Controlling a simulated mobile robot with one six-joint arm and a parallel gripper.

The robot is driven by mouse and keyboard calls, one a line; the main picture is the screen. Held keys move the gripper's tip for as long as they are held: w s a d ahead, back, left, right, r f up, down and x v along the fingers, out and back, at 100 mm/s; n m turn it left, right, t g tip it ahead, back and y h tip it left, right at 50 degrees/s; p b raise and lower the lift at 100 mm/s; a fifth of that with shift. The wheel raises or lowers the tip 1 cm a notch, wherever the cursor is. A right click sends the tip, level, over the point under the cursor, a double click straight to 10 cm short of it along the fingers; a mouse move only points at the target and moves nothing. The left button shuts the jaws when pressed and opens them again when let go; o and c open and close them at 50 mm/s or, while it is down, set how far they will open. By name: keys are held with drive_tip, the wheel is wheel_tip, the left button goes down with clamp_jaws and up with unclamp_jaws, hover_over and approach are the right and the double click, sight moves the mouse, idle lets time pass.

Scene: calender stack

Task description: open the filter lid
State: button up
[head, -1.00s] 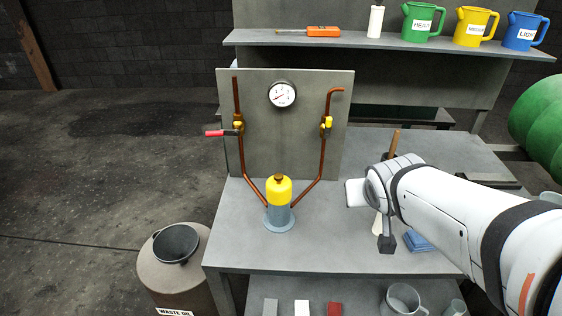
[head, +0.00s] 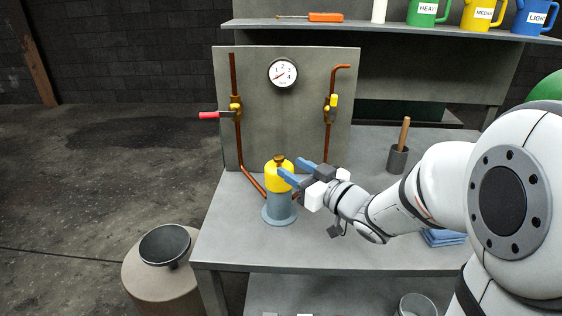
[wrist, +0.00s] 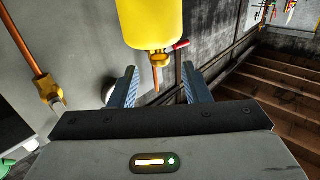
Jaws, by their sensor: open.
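The filter stands on the bench, with a yellow lid (head: 277,176) on a blue-grey body (head: 279,206) and a brown knob (head: 279,160) on top. The lid sits upright on the body. My gripper (head: 295,170) is open, its two blue fingers at the lid's right side, near knob height. In the wrist view the yellow lid (wrist: 150,22) hangs at the top of the picture, beyond the open fingers (wrist: 158,86). Nothing is between the fingertips. I cannot tell whether a finger touches the lid.
Copper pipes with a red-handled valve (head: 215,114) and a yellow-handled valve (head: 332,104) run up the panel (head: 290,120) behind the filter. A gauge (head: 282,73) is above. A pot with a wooden handle (head: 398,158) and blue cloth (head: 443,238) lie right. The bench front is clear.

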sight(279, 157)
drive_tip(key=x, duration=0.6)
drive_tip(key=shift+c, duration=0.2)
clamp_jaws()
